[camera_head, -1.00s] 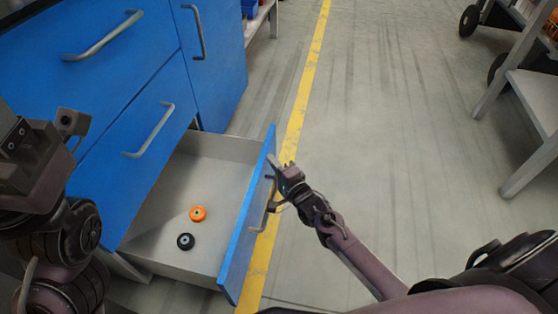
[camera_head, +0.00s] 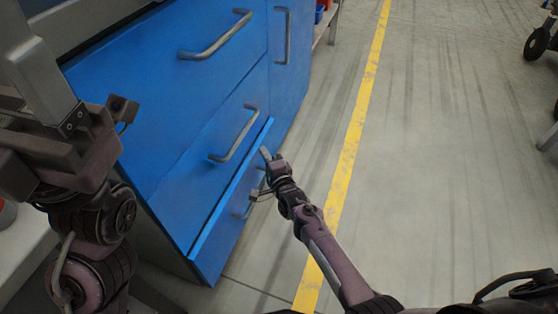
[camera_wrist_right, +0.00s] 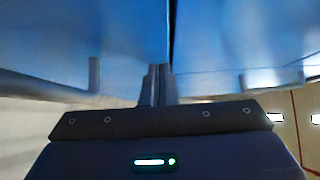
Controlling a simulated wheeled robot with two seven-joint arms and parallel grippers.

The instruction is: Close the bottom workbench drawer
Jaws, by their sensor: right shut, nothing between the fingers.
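The blue workbench (camera_head: 190,90) stands at the left in the head view. Its bottom drawer (camera_head: 213,254) is nearly flush with the body; only a narrow strip of its top edge shows, and its inside is hidden. The drawer's grey handle (camera_head: 240,212) is on its front. My right gripper (camera_head: 265,157) is shut and empty, close against the upper part of the drawer front. In the right wrist view the shut fingers (camera_wrist_right: 157,84) point at the blue fronts; contact is hard to tell. My left arm shows at the left, but its fingertips are not clear.
The middle drawer (camera_head: 225,140) above is shut, with its handle sticking out. A yellow floor line (camera_head: 345,160) runs along the bench. The floor (camera_head: 440,150) to the right is clear. A wheeled cart (camera_head: 540,45) stands at the far right.

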